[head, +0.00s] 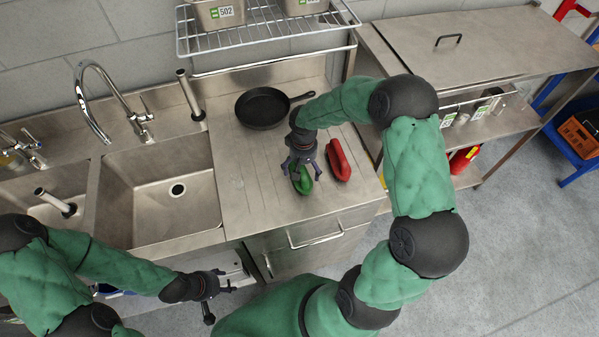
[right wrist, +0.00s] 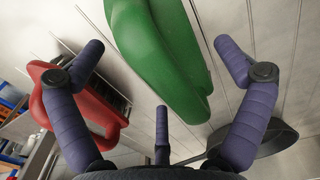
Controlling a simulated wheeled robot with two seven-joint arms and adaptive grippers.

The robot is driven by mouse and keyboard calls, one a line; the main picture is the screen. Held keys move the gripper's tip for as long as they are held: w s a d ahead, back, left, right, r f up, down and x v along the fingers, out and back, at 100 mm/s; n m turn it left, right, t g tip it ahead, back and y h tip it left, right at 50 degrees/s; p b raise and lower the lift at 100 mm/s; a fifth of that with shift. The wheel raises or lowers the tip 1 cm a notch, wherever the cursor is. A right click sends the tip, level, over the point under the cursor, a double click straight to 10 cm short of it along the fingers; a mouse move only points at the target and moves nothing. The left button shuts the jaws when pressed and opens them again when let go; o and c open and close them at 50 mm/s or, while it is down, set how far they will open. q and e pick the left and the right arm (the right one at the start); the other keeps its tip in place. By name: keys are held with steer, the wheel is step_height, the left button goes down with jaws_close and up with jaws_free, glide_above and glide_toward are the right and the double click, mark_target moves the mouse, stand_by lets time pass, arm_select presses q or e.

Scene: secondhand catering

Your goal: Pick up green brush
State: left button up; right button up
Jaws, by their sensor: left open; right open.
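The green brush (head: 302,181) lies on the ribbed steel drainboard (head: 240,185). My right gripper (head: 301,170) is open just above it, its fingers on either side of the brush in the head view. In the right wrist view the green brush (right wrist: 165,55) shows large between the open, spread fingers (right wrist: 163,75), which do not visibly grip it. My left gripper (head: 222,284) is open and empty in front of the counter edge, low at the left.
A red brush (head: 338,160) lies close to the right of the green one. A black frying pan (head: 263,108) sits behind on the drainboard. A sink basin (head: 160,200) with a tap is to the left. A wire shelf (head: 260,30) hangs above the back.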

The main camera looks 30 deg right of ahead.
steer(key=shift+f, duration=0.8)
steer(key=c, duration=1.2)
steer(key=shift+o, duration=0.2)
steer(key=shift+r, duration=0.1)
steer(key=shift+r, duration=0.55)
step_height(320, 180, up, 2)
steer(key=shift+r, duration=0.2)
steer(key=a+r, duration=0.1)
steer(key=s+a+r, duration=0.1)
steer(key=r, duration=0.1)
steer(key=s+a+r+p, duration=0.1)
steer(key=a+r, duration=0.1)
steer(key=s+a+r, duration=0.1)
steer(key=a, duration=0.1)
steer(key=s+a+r, duration=0.2)
steer(key=a, duration=0.1)
steer(key=s+a+r, duration=0.1)
steer(key=s+a, duration=0.1)
steer(key=a, duration=0.1)
steer(key=shift+a+r, duration=0.1)
steer(key=shift+r, duration=0.15)
